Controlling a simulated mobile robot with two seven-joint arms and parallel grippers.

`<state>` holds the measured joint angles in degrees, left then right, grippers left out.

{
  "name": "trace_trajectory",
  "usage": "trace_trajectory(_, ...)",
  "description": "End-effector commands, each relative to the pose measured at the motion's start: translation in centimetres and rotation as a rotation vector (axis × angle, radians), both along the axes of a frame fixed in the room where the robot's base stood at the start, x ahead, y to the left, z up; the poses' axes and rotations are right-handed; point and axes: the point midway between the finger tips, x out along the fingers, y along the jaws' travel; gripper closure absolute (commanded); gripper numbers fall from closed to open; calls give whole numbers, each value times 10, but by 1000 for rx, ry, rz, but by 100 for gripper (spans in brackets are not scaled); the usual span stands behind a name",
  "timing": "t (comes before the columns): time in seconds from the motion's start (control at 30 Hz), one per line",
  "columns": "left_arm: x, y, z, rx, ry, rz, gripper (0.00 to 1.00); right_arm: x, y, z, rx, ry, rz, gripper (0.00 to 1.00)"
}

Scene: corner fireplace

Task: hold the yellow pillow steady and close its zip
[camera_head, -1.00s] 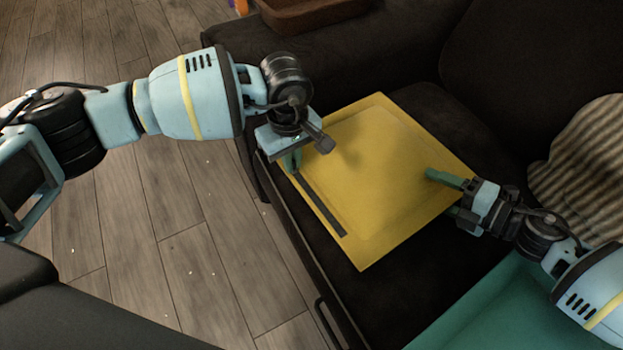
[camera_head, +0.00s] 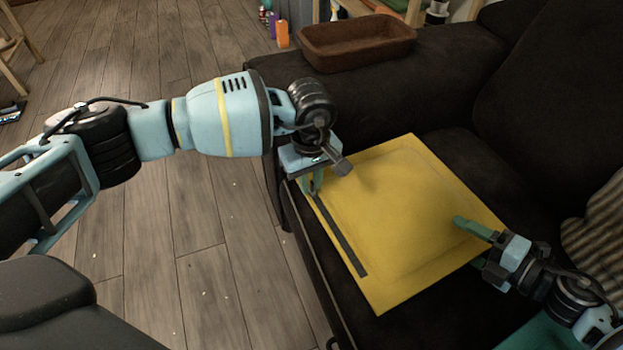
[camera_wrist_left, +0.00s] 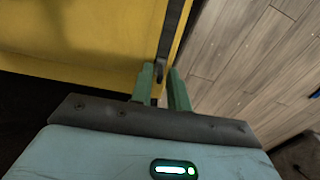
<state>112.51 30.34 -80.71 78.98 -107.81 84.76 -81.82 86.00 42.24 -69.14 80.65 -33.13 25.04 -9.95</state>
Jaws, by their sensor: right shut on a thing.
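The yellow pillow (camera_head: 400,205) lies flat on the dark sofa seat, with a dark zip strip (camera_head: 342,238) along its near-left edge. My left gripper (camera_head: 313,184) is at the strip's far-left end, pointing down. In the left wrist view its green fingers (camera_wrist_left: 162,88) stand apart, one on each side of a small dark zip pull (camera_wrist_left: 160,71). I cannot tell whether either finger touches it. My right gripper (camera_head: 482,246) is shut on the pillow's right edge, one finger on top. Its lower finger is mostly hidden under the pillow.
The dark sofa (camera_head: 440,95) surrounds the pillow, with an armrest behind it. A brown tray (camera_head: 357,42) sits on the armrest. A striped cushion (camera_head: 598,225) is at the right. The wooden floor (camera_head: 215,215) at the left is open.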

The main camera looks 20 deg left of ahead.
Motion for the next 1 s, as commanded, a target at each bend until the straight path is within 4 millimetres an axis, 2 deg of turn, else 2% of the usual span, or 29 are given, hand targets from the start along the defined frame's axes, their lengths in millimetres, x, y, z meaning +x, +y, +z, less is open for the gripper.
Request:
trace_trajectory(0.13,0,0,6,0,0,-1,83,0,-2,-3,-7,2,-5,69)
trace_trajectory(0.23,0,-1,19,-2,-2,-1,83,0,-2,-3,-7,2,-5,69)
trace_trajectory(0.5,1,0,73,-1,-4,0,83,0,-2,-3,-6,1,-5,69)
trace_trajectory(0.7,0,0,104,-1,-3,1,83,0,-2,-3,-5,2,-4,69)
trace_trajectory(0.83,0,1,116,0,-1,1,83,0,-2,-3,-5,2,-4,69)
trace_trajectory(1.0,0,1,121,0,0,1,83,0,-2,-3,-5,2,-4,69)
